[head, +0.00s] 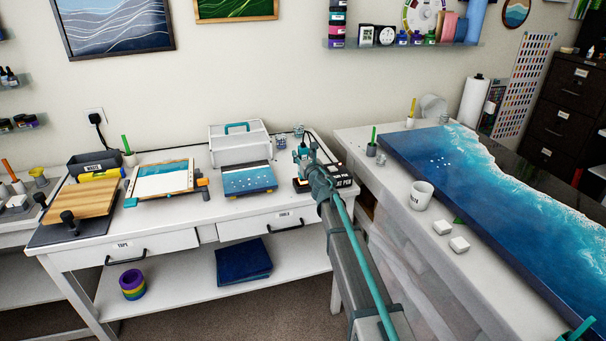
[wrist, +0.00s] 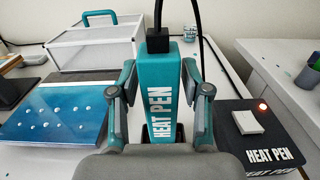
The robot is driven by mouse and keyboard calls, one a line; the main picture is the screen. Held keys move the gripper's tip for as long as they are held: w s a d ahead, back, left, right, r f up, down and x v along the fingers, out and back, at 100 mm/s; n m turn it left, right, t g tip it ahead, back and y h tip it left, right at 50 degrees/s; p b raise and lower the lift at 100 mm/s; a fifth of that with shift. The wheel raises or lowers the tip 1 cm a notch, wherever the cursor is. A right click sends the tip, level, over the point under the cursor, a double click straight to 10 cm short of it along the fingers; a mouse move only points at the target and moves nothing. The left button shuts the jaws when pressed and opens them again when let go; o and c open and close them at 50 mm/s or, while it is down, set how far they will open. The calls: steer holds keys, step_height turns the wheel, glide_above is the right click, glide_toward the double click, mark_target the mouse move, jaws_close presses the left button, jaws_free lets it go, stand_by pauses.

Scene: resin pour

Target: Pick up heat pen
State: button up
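The heat pen (wrist: 163,95) is a teal, upright, block-like tool with white lettering and a black cap and cord at its top. It stands between the two fingers of my gripper (wrist: 160,75) in the wrist view. The fingers are spread, one on each side of the pen. A small gap shows at the left finger, while the right finger is close to or touching the pen. The pen's lower end is hidden behind my gripper. In the head view my gripper (head: 304,155) is over the black heat pen base (head: 342,183) and covers most of the pen.
The base (wrist: 262,135) has a white switch and a lit red light. A blue resin panel (wrist: 62,112) and a white box (wrist: 90,50) with a teal handle stand to the left. The resin table (head: 395,190) is to the right. The pen's cord rises above the gripper.

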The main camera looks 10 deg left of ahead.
jaws_close()
steer(key=shift+r, duration=0.15)
